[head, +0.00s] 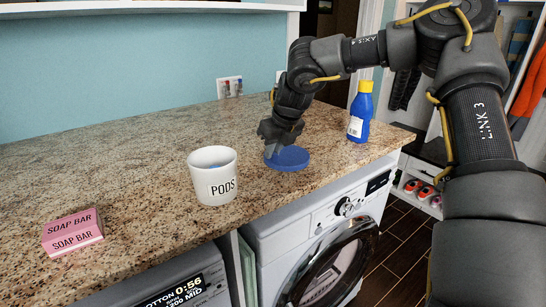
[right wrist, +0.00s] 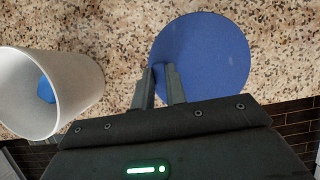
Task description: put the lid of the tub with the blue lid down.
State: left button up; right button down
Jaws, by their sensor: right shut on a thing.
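The blue lid (head: 290,159) is a flat round disc at the counter, right of the white tub marked PODS (head: 213,179). The lid also shows in the right wrist view (right wrist: 212,50). My right gripper (head: 274,150) points down at the lid's left part and is shut on it; in the right wrist view its fingertips (right wrist: 162,68) overlap the lid's edge area. What they grip is partly hidden. I cannot tell whether the lid touches the counter. The tub stands upright and open, with something blue inside (right wrist: 46,90). My left gripper is not in view.
The speckled granite counter (head: 140,150) has free room around the lid and behind the tub. A blue bottle with a yellow cap (head: 360,112) stands to the right. A pink soap bar box (head: 72,232) lies at the left front. The counter's front edge is close to tub and lid.

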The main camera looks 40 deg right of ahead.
jog(key=shift+w+d+f, duration=0.15)
jog(key=shift+w+f, duration=0.1)
jog(key=shift+f, duration=0.1)
notch_tip(320, 180, down, 2)
jog(key=shift+f+p, duration=0.2)
jog(key=shift+p, duration=0.3)
jog(key=shift+f, duration=0.35)
jog(key=c, duration=1.4)
grip_release()
jog(key=shift+c, duration=0.2)
jog(key=shift+r, duration=0.1)
